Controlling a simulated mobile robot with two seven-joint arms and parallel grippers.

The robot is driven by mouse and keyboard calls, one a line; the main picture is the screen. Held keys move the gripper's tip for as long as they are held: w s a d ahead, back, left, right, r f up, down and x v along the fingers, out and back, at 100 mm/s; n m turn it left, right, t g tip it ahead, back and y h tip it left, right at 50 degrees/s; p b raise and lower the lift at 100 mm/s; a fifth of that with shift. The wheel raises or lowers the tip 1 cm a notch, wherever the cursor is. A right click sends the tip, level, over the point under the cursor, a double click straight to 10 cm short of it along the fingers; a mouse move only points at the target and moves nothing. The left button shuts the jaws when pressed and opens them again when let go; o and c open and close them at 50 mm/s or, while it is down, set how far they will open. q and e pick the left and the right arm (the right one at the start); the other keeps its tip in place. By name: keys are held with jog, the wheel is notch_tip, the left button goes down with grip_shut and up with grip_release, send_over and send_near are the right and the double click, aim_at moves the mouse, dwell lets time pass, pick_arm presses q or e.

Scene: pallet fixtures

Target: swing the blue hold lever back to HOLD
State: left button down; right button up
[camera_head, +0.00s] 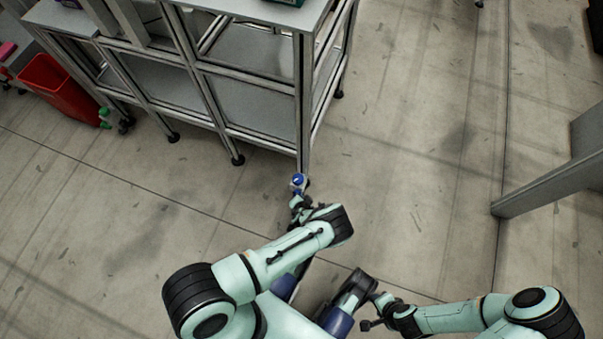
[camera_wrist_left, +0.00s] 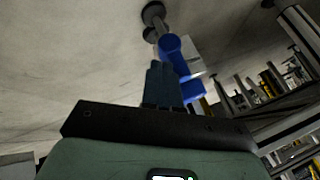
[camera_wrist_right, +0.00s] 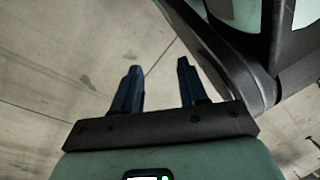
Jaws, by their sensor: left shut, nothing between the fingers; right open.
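The blue lever (camera_head: 298,181) shows in the head view at the foot of the cart's front corner post, with a small white mark on its top. In the left wrist view the blue lever (camera_wrist_left: 171,48) is just beyond my fingertips, with a white plate beside it. My left gripper (camera_wrist_left: 162,68) is shut and empty, its fingertips right at the blue part; I cannot tell whether they touch. In the head view my left gripper (camera_head: 297,203) is just below the lever. My right gripper (camera_wrist_right: 158,72) is open and empty, away from the lever. The HOLD marking is not readable.
A metal-frame cart (camera_head: 245,105) with shelves stands beyond the lever. A red bin (camera_head: 58,88) stands at the far left. A grey beam (camera_head: 550,187) juts in at the right. The concrete floor between the cart and the beam is clear.

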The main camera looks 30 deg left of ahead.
jog(key=shift+w+a+r, duration=0.1)
jog(key=shift+w+a, duration=0.05)
jog(key=shift+w, duration=0.15)
